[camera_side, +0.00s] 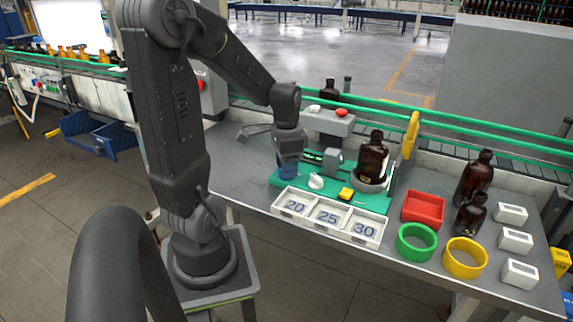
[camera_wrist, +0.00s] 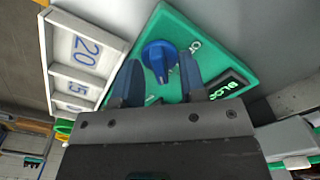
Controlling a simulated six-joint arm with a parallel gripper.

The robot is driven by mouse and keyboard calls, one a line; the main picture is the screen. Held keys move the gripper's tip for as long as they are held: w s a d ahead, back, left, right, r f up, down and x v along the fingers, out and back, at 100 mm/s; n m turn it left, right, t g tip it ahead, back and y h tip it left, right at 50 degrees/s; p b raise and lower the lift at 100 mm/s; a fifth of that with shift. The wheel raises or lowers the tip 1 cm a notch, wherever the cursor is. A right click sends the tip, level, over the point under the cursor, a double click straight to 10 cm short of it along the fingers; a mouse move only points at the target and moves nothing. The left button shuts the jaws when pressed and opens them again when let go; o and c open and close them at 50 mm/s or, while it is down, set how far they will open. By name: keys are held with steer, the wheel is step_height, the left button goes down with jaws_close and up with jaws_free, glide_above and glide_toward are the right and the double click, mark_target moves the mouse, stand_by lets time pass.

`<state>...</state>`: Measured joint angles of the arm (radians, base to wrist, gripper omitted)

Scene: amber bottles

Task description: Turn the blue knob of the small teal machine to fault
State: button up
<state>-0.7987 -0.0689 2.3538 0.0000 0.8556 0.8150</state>
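The small teal machine (camera_side: 375,203) stands on the grey bench, and its green top fills the middle of the wrist view (camera_wrist: 176,20). In that view the blue knob (camera_wrist: 158,52) has a raised ridge running roughly up and down the picture. Partly covered white letters sit right of it, and a dark display (camera_wrist: 230,84) shows green letters, partly hidden. My gripper (camera_wrist: 160,64) is open, pointing down, with one blue finger on each side of the knob; contact cannot be told. In the side view my gripper (camera_side: 288,168) hides the knob.
A brown bottle (camera_side: 372,155) stands in the machine's holder, near a white knob (camera_side: 316,181) and yellow button (camera_side: 346,193). A red tray (camera_side: 423,209), green ring (camera_side: 402,244) and yellow ring (camera_side: 452,268) lie right.

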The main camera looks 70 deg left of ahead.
step_height(320, 180, up, 14)
stand_by(0.6)
steer(key=shift+f, duration=0.1)
steer(key=s+d+f+t, duration=0.1)
steer(key=d+t, duration=0.1)
steer(key=d, duration=0.8)
steer(key=d+f+t, duration=0.1)
steer(key=d+t, duration=0.2)
steer(key=d, duration=0.7)
steer(key=shift+s+d+f+t, duration=0.3)
steer(key=shift+s+f, duration=0.05)
steer(key=shift+s, duration=0.05)
